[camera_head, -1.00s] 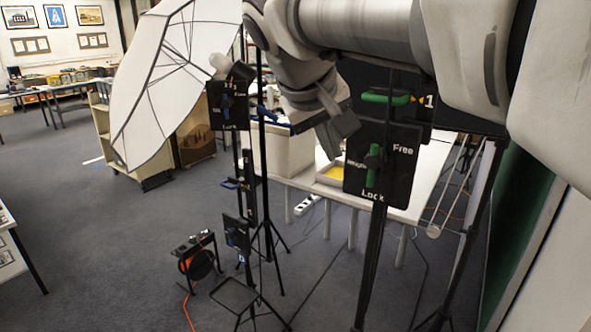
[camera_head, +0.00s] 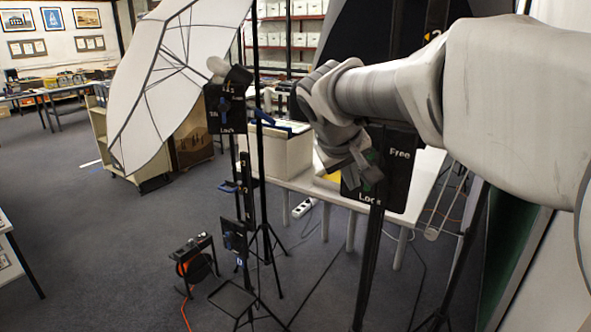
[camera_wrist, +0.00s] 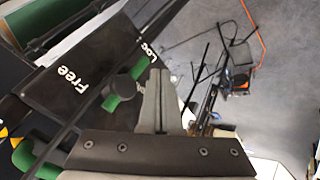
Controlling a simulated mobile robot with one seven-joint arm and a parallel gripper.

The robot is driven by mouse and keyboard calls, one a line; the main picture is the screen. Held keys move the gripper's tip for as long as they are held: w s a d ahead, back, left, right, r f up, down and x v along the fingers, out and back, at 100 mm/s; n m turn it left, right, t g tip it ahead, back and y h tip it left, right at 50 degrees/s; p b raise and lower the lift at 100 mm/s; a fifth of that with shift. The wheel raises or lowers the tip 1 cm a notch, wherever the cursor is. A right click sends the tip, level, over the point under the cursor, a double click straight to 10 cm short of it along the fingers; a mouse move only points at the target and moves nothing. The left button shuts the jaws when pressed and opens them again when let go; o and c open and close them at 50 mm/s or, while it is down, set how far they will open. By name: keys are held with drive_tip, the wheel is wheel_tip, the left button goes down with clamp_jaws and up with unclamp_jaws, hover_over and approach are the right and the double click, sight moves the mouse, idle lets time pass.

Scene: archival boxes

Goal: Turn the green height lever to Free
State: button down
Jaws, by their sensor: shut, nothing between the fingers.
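The green height lever (camera_head: 371,186) sits on a black panel (camera_head: 399,172) marked Free and Lock on a stand, partly hidden by my gripper in the head view. In the wrist view the green lever (camera_wrist: 112,102) crosses a dark round knob, and one end points toward the partly hidden Lock word. Free is printed to one side of it on the panel (camera_wrist: 75,95). My gripper (camera_wrist: 160,76) is shut and empty, with its fingertips close beside the lever's Lock end. I cannot tell whether they touch. In the head view my gripper (camera_head: 362,164) is in front of the panel's left part.
A second green handle (camera_wrist: 40,165) shows at the lower left of the wrist view. Left of the panel stand a blue-levered stand (camera_head: 226,108) and a white umbrella (camera_head: 185,70). A white table (camera_head: 325,190) is behind. A cable reel (camera_head: 195,265) lies on the floor.

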drive_tip(key=shift+w+d, duration=0.2)
drive_tip(key=shift+d, duration=0.45)
